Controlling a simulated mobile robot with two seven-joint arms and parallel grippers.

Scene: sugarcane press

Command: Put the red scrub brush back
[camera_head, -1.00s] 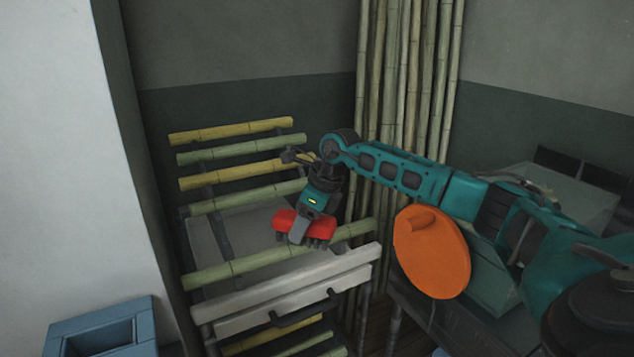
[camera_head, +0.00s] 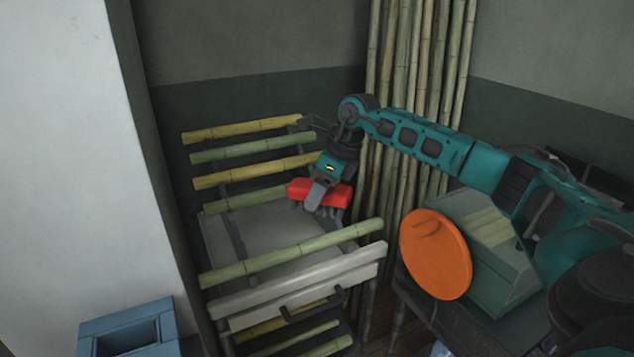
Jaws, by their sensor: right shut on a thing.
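The red scrub brush (camera_head: 333,192) has a red body with grey bristles pointing down. My right gripper (camera_head: 317,196) is shut on it, one finger showing across its front side. The brush is over the right part of a rack (camera_head: 290,252) made of bamboo poles, with a grey flat panel (camera_head: 262,230) in it. The brush looks held above this panel; I cannot tell whether its bristles touch anything. My left gripper is not in view.
A drawer-like white front with a dark handle (camera_head: 312,304) is at the rack's front. Tall bamboo poles (camera_head: 415,60) stand behind. An orange round lid (camera_head: 436,254) and a green box (camera_head: 490,250) are at right. A blue bin (camera_head: 128,325) is at lower left.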

